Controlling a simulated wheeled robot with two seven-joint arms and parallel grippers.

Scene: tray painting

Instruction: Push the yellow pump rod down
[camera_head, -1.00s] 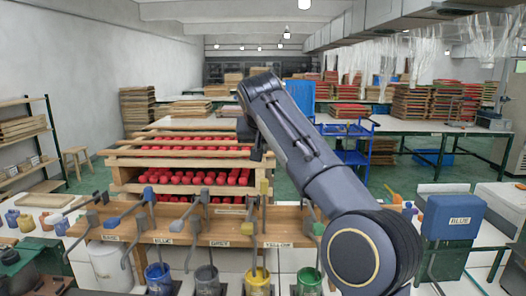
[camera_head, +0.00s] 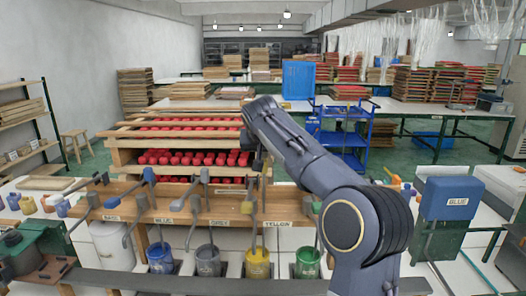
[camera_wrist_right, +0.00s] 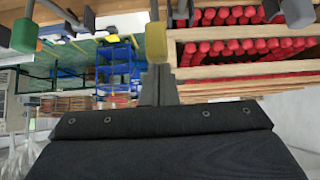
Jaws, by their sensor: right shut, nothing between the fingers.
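The yellow pump rod (camera_head: 253,212) rises from behind the yellow bucket (camera_head: 257,264) at the wooden bench. Its yellow handle end (camera_wrist_right: 156,42) shows in the right wrist view, just beyond my fingertips. My right gripper (camera_head: 258,165) is shut and empty, pointing down at the top of this rod. In the right wrist view its closed fingers (camera_wrist_right: 158,80) line up with the yellow end; I cannot tell whether they touch it. My left gripper is out of view.
Neighbouring pump rods stand close by, such as the grey one (camera_head: 205,195) and the blue-handled one (camera_head: 149,178). A green bucket (camera_head: 307,262) stands right of the yellow one. A wooden rack with red items (camera_head: 180,157) is behind the bench.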

